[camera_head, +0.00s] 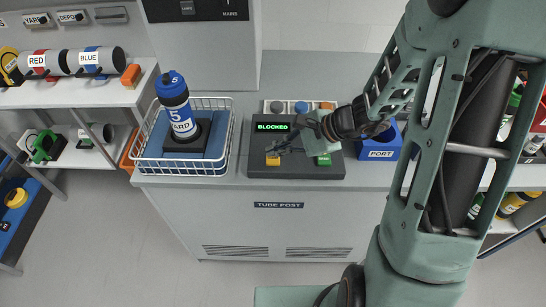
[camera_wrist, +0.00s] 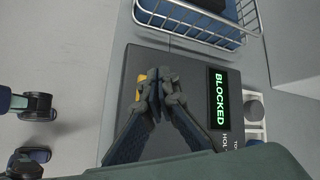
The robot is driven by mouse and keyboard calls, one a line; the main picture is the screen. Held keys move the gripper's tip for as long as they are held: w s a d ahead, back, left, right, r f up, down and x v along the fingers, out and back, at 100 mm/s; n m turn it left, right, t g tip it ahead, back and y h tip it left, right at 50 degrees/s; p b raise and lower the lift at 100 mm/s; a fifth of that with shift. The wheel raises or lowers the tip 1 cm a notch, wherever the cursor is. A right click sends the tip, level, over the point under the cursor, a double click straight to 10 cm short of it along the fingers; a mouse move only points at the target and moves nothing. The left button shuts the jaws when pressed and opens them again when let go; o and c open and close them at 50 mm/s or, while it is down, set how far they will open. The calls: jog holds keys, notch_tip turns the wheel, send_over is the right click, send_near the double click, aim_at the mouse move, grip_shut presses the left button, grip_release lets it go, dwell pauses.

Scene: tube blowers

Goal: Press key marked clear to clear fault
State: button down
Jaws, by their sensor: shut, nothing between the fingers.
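A dark control panel (camera_head: 259,145) lies on the grey counter. Its display (camera_head: 272,127) reads BLOCKED in green, and also shows in the wrist view (camera_wrist: 218,96). Below the display are an orange-yellow key (camera_head: 273,161) at the left and a green key (camera_head: 323,160) at the right. No key marking is readable. My gripper (camera_head: 277,150) is shut and empty over the panel, close to the orange-yellow key. In the wrist view the fingertips (camera_wrist: 160,75) mostly hide that key, leaving a sliver visible (camera_wrist: 138,94). I cannot tell whether they touch it. The green key is hidden there.
A white wire basket (camera_head: 229,150) holding a blue-capped tube (camera_head: 177,105) stands left of the panel. A blue PORT box (camera_head: 382,153) is at the right. The counter front edge is clear.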

aim_at(276, 159)
jog(key=shift+f, duration=0.1)
dwell(0.7)
jog(key=shift+f+b, duration=0.35)
jog(key=shift+b, duration=0.35)
jog(key=shift+f+b, duration=0.4)
jog(key=shift+b, duration=0.15)
dwell(0.4)
dwell(0.3)
jog(key=shift+r+p, duration=0.55)
jog(key=shift+r, duration=0.3)
jog(key=shift+r+p, duration=1.85)
jog(key=shift+r, duration=0.75)
jog(key=shift+f, duration=0.1)
